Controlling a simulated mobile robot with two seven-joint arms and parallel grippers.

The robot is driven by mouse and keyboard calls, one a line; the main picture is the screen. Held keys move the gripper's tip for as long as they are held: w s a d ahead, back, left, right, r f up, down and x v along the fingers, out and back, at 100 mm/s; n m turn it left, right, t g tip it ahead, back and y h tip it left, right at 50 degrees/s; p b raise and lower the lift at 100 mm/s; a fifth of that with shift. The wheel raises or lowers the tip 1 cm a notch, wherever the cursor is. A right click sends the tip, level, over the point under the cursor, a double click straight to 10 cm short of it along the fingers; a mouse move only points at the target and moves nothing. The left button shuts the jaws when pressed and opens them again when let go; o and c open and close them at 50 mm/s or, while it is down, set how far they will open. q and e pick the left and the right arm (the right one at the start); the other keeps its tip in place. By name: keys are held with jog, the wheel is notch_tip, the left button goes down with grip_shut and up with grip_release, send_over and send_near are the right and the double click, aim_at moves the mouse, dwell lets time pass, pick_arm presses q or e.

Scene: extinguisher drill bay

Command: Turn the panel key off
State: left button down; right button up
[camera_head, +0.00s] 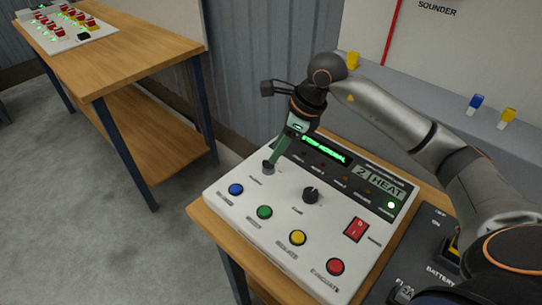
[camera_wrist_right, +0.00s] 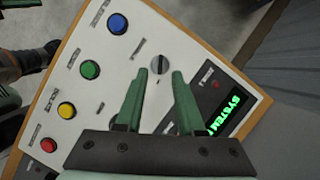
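The white alarm panel (camera_head: 232,205) lies on a wooden table. Its key switch (camera_head: 268,167), a small dark round, sits at the panel's far left corner, behind the blue button. In the right wrist view the key switch (camera_wrist_right: 159,64) shows a silver rim and dark centre, just beyond the gap between my fingertips. My right gripper (camera_head: 273,160) points down at it with green fingers. In the wrist view the right gripper (camera_wrist_right: 159,77) is open, with nothing between its fingers. Contact with the key cannot be told.
The panel also has a black dial (camera_head: 311,195), several coloured buttons such as the blue one (camera_head: 236,189), a red rocker (camera_head: 356,229), a lit green lamp (camera_head: 391,205) and a green-lettered display (camera_head: 325,149). A dark battery box (camera_head: 428,250) stands at right.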

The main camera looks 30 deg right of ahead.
aim_at(268, 165)
jog(key=shift+x, duration=2.25)
jog(key=shift+r, duration=0.1)
jog(key=shift+c, duration=0.2)
grip_shut()
